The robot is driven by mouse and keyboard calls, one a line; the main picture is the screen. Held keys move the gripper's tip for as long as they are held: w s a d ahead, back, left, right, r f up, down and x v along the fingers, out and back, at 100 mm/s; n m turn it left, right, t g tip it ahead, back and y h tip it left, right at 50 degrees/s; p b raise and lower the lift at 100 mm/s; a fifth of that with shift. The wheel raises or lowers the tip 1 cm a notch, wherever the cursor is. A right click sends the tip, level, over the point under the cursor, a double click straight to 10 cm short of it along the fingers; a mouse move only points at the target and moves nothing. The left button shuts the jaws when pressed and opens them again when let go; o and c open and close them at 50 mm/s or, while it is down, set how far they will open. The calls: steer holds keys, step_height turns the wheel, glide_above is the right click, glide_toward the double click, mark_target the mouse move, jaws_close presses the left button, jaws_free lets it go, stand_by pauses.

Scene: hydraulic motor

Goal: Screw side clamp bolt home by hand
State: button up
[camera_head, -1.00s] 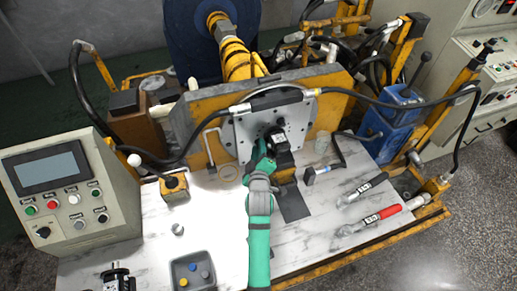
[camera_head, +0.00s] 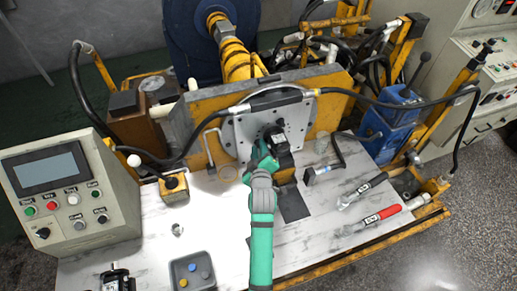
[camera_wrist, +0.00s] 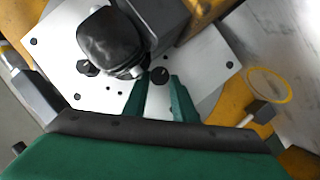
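The black motor (camera_head: 280,150) sits on the silver mounting plate (camera_head: 243,131); it also shows in the wrist view (camera_wrist: 105,38). A dark round bolt head (camera_wrist: 159,75) is at the plate, right of the motor in the wrist view. Another dark bolt head (camera_wrist: 85,68) sits on the motor's other side. My gripper (camera_wrist: 160,78) reaches the plate beside the motor, its green fingertips on either side of the first bolt head. Whether they touch it cannot be told. In the head view my gripper (camera_head: 262,155) hides that bolt.
A grey tray (camera_head: 193,287) holds small coloured pieces at the front. Red-handled pliers (camera_head: 380,215) and a dark-handled tool (camera_head: 362,190) lie at the right. A control box (camera_head: 70,195) stands at the left, and a hose (camera_head: 410,104) arches over the plate.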

steer(key=v, duration=1)
steer(key=shift+s, duration=0.4)
steer(key=shift+r, duration=0.1)
